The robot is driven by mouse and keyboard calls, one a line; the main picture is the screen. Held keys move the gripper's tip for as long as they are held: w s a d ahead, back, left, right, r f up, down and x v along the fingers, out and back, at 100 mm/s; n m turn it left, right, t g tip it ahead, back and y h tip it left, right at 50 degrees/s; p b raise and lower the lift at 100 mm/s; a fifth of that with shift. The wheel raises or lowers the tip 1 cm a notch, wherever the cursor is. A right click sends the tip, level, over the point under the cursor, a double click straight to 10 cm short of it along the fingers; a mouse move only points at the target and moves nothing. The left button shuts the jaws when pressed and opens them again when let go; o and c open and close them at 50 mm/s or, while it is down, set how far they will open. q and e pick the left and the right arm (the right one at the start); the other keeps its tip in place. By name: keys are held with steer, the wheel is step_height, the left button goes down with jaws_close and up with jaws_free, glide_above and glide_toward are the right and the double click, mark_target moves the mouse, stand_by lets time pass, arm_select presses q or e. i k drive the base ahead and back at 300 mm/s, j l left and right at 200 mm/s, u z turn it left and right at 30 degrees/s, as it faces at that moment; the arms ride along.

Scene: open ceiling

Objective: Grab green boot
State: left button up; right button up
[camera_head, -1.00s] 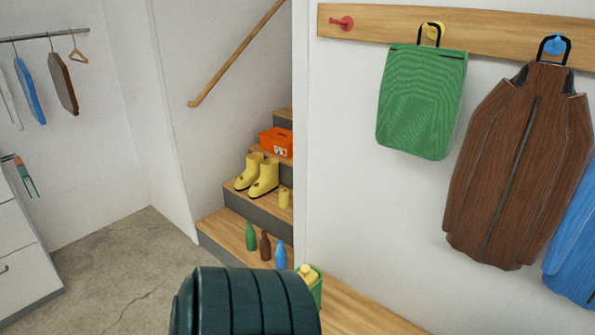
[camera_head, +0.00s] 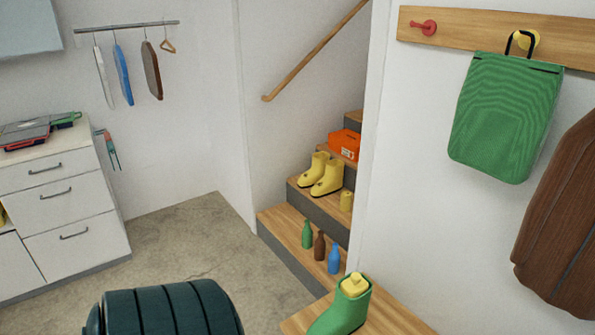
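A green boot (camera_head: 343,307) stands upright on a wooden bench (camera_head: 390,320) at the bottom middle of the head view. A yellow object (camera_head: 354,285) sticks out of its top opening. The lower part of the boot reaches down to the picture's bottom edge. Neither of my grippers is in view.
A dark teal ribbed object (camera_head: 165,308) fills the bottom left foreground. Wooden stairs (camera_head: 278,220) hold yellow boots (camera_head: 326,175), several bottles and an orange box (camera_head: 345,144). A drawer cabinet (camera_head: 70,210) stands left. A green bag (camera_head: 503,118) hangs right. Floor between is clear.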

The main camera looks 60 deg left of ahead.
mark_target(346, 315)
steer(key=l+u, duration=0.1)
steer(key=u, duration=0.75)
steer(key=l+u, duration=0.2)
steer(key=u, duration=0.2)
steer(key=l+u, duration=0.1)
steer(key=u, duration=0.3)
